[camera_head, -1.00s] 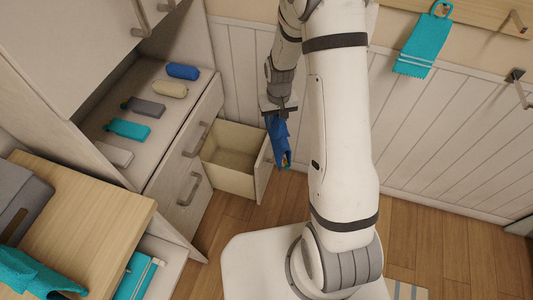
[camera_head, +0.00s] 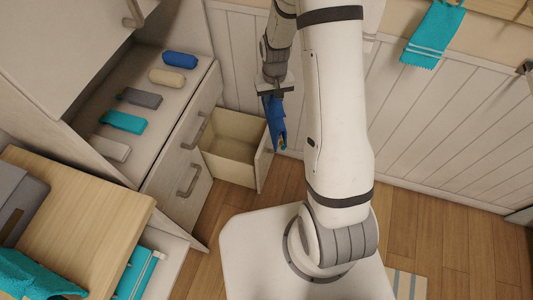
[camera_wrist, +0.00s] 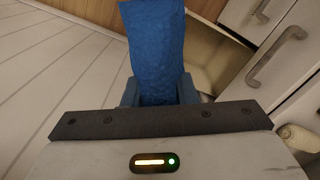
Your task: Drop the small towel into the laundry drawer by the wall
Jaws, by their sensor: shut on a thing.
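The small towel (camera_head: 276,124) is blue and hangs down from my gripper (camera_head: 273,96). Yellow and orange colour shows near its lower end. In the wrist view the towel (camera_wrist: 155,45) is clamped between the two fingers of my gripper (camera_wrist: 158,92). The open drawer (camera_head: 229,159) by the panelled wall stands pulled out and looks empty inside. In the head view the towel overlaps the drawer's right edge; I cannot tell whether it is over the opening or in front of it. The towel hides part of the drawer in the wrist view.
Closed drawers (camera_head: 180,172) stand left of the open one. Rolled towels, including a blue one (camera_head: 180,59), lie on the shelf (camera_head: 157,88) above. A teal towel (camera_head: 433,35) hangs on the wall at right. A wooden surface (camera_head: 85,225) is at lower left. Floor at right is mostly clear.

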